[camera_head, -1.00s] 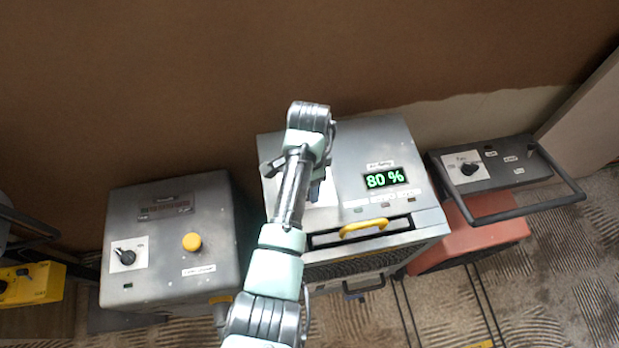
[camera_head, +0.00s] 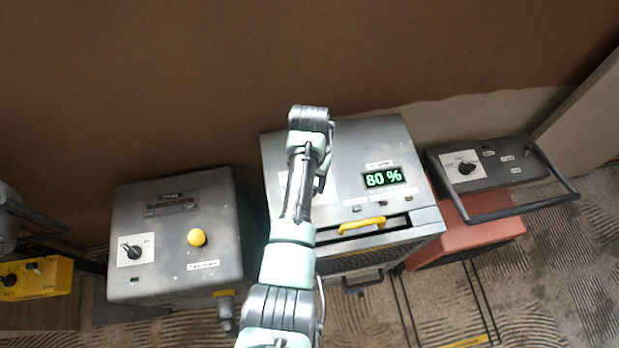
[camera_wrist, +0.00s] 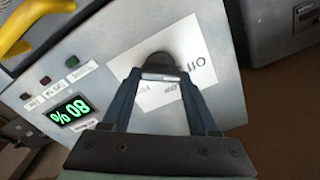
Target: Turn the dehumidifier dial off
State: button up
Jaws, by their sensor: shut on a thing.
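The dehumidifier (camera_head: 350,150) is the grey metal cabinet in the middle of the head view, with a green 80 % display (camera_head: 383,177). My arm reaches over its top left, hiding most of the dial's white panel and the dial itself there. In the wrist view the dark dial (camera_wrist: 161,60) sits on a white label plate (camera_wrist: 202,78) with the word OFF to its right in the picture. My gripper (camera_wrist: 160,76) is shut on the dial, one finger on each side. The dial's pointer is hidden, so its exact setting cannot be told.
A yellow handle (camera_head: 362,225) sticks up at the dehumidifier's front. A grey machine with a yellow button (camera_head: 196,237) stands to the left. A red machine (camera_head: 478,235) with a black bar handle (camera_head: 520,212) stands to the right. A brown wall rises behind.

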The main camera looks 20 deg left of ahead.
jog(key=shift+n, duration=0.4)
jog(key=o, duration=1.4)
notch_tip(320, 180, up, 13)
jog(key=shift+r+b, duration=0.1)
jog(key=shift+b, duration=0.55)
